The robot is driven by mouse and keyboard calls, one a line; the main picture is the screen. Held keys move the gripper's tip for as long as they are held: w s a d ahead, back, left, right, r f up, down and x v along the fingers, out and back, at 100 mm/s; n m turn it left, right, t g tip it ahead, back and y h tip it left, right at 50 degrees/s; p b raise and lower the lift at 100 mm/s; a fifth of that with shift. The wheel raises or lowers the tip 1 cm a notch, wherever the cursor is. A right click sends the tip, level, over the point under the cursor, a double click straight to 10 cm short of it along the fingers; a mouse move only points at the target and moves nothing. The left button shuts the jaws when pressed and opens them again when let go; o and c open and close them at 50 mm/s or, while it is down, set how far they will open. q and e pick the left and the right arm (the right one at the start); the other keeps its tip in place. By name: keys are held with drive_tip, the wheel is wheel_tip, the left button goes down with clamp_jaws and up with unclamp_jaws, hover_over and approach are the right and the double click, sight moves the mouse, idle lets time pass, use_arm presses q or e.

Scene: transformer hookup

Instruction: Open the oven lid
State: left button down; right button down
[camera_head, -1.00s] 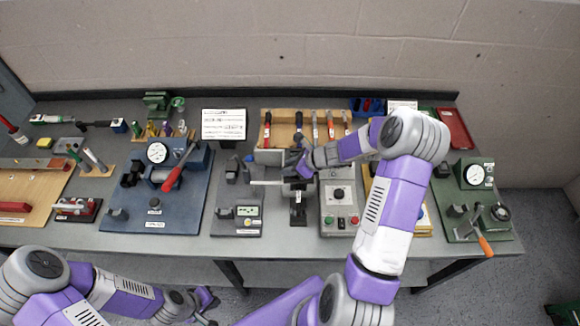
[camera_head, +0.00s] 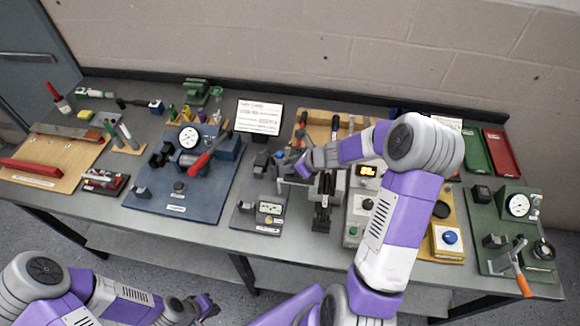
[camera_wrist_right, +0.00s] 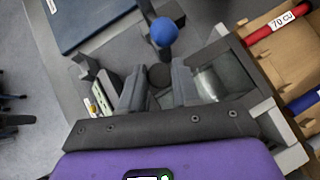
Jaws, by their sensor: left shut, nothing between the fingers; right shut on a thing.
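A grey box with a pale rim and a glassy inside (camera_wrist_right: 207,84), which looks like the oven, shows in the right wrist view. In the head view, its pale edge (camera_head: 290,181) is partly hidden by my right gripper (camera_head: 299,169). In the wrist view, my right gripper (camera_wrist_right: 158,80) has its fingers over the box's left side. It is shut on a dark round part (camera_wrist_right: 160,75) that looks like a lid handle; I cannot tell how far the lid is raised. My left gripper (camera_head: 207,305) is shut and empty, low in front of the bench.
A blue ball knob (camera_wrist_right: 163,33) stands close beyond my right fingers. A tool rack (camera_head: 322,131) is behind, and a blue gauge board (camera_head: 213,190) is to the left. A control box with a lit display (camera_head: 368,171) and a green gauge stand (camera_head: 520,235) are to the right.

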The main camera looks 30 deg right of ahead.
drive_tip(key=c, duration=0.9)
unclamp_jaws()
drive_tip(key=shift+o, duration=0.2)
drive_tip(key=p+v, duration=0.1)
drive_tip(key=v, duration=0.6)
drive_tip(key=shift+s+r+p, duration=0.15)
drive_tip(key=shift+r+p, duration=0.05)
drive_tip(key=shift+p, duration=0.2)
